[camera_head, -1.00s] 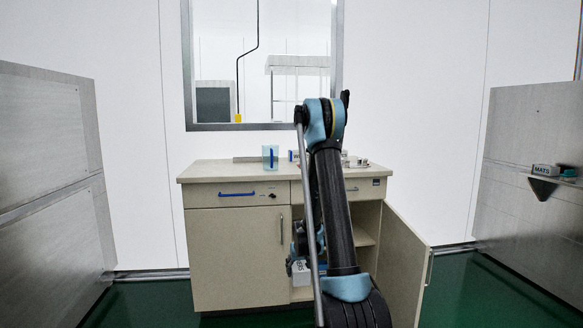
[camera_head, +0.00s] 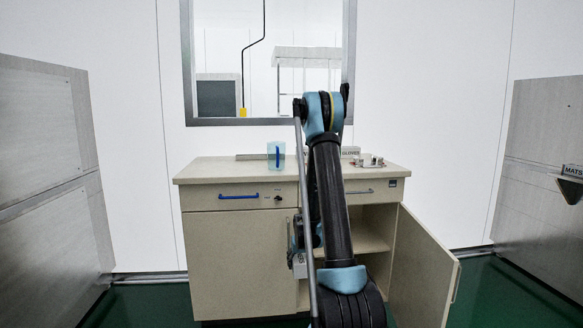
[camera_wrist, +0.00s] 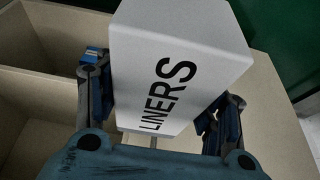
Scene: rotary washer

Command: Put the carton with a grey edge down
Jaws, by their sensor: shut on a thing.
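My gripper (camera_wrist: 162,88) is shut on a white carton (camera_wrist: 185,60) printed LINERS, with one finger on each side of it. No clearly grey edge can be made out on its visible faces. In the head view a small pale part of the carton (camera_head: 299,268) shows at the front of the open cabinet, mostly hidden by my arm. The cabinet (camera_head: 240,255) has its right door (camera_head: 424,268) swung wide open. A shelf (camera_head: 370,240) shows inside. I cannot tell whether the carton touches anything beneath it.
On the countertop (camera_head: 225,172) stand a blue cup (camera_head: 276,155), a box (camera_head: 350,151) and small metal parts (camera_head: 370,161). Grey panels (camera_head: 45,190) flank both sides. Green floor (camera_head: 515,295) is clear at right.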

